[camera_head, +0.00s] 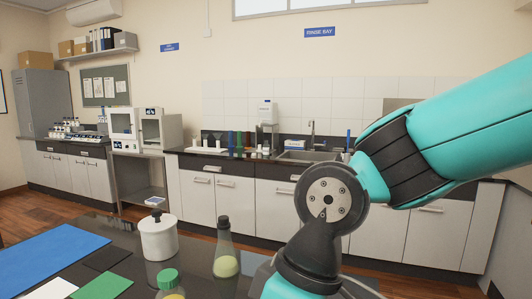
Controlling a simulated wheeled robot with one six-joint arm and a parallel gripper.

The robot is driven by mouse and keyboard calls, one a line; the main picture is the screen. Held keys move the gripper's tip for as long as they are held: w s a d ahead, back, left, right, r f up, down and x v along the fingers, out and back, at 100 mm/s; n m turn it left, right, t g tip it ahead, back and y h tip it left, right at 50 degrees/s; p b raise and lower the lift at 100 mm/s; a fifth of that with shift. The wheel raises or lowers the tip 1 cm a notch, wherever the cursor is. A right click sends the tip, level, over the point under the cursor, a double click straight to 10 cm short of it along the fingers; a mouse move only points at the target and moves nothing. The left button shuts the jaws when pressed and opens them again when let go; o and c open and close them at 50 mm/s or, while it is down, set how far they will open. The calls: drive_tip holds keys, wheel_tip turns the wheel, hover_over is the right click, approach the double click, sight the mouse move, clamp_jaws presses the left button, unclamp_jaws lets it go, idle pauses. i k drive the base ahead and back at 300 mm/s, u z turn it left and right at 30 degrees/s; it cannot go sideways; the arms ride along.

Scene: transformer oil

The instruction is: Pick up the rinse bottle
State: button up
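A clear bottle (225,258) with a dark cap and pale green liquid low inside stands upright on the dark near table. A second container (169,283) with a green cap and yellowish contents stands in front of it, cut off by the bottom edge. No label is readable on either, so I cannot tell whether one is the rinse bottle. Several small dark, green and blue upright items (240,143) stand on the far counter under the rinse bay sign, too small to identify. My teal arm reaches down at the right; my gripper is out of the frame.
A white lidded pot (158,240) stands left of the clear bottle. Blue (50,258), dark, green and white flat mats lie on the near table (130,226). A sink (300,155) with a tap (312,135) is in the far counter. Open floor lies between.

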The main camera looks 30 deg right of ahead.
sight(266, 147)
drive_tip(key=z, duration=1.25)
drive_tip(key=i, duration=4.15)
drive_tip(key=u, duration=1.6)
drive_tip(key=i, duration=1.55)
drive_tip(key=z, duration=1)
